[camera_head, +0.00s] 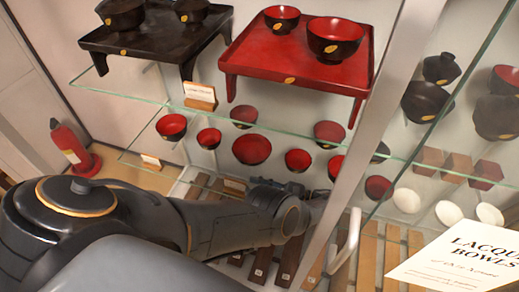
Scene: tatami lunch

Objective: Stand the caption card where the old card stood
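A small white caption card in a wooden holder (200,93) stands at the front of the upper glass shelf, below the black tray table. A second small card (151,161) stands on the lower glass shelf at the left, and another small pale card (234,186) shows low beside my arm. I cannot tell which is the task's card. My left arm reaches in from the left, low across the front of the case. My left gripper (318,203) is at its far end, beside the metal post and below the red bowls. Its fingers are dark and unclear. My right gripper is out of view.
A black tray table (150,42) and a red one (290,60) carry bowls on the upper glass. Several red bowls (252,149) stand below. A metal post (375,110) and door handle (346,240) are close by. A "Lacquer Bowls" sign (462,262) is at right; a fire extinguisher (72,146) at left.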

